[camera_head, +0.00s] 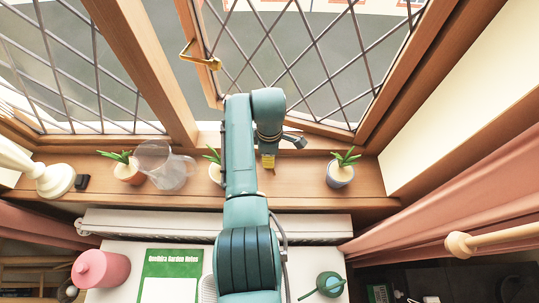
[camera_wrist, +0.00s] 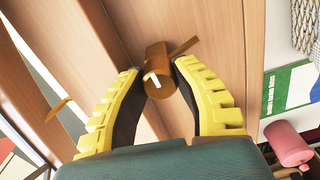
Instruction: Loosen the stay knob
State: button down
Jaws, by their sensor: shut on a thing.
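The stay knob (camera_wrist: 158,84) is a small brass cylinder at the window sill, with a thin brass bar (camera_wrist: 184,46) beside it. In the wrist view my gripper (camera_wrist: 157,72) has its two yellow-padded fingers on either side of the knob, shut on it. In the head view my gripper (camera_head: 268,160) points down at the sill below the open casement window (camera_head: 310,60). How far the knob is turned cannot be told.
On the wooden sill (camera_head: 300,185) stand a glass jug (camera_head: 165,168) and potted plants, one (camera_head: 340,172) right of my gripper. A brass window handle (camera_head: 200,58) juts from the casement. A pink canister (camera_head: 98,268), green book (camera_head: 170,275) and green watering can (camera_head: 328,284) stand below.

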jog(key=n, duration=0.6)
jog(key=shift+s+f+n, duration=0.1)
jog(key=shift+n, duration=0.2)
jog(key=n, duration=0.5)
dwell(0.4)
jog(key=c, duration=0.8)
grip_release()
jog(key=shift+o, duration=0.3)
jog(key=shift+r, duration=0.2)
notch_tip(320, 180, up, 12)
jog(key=shift+f+p, duration=0.1)
jog(key=shift+p, duration=0.2)
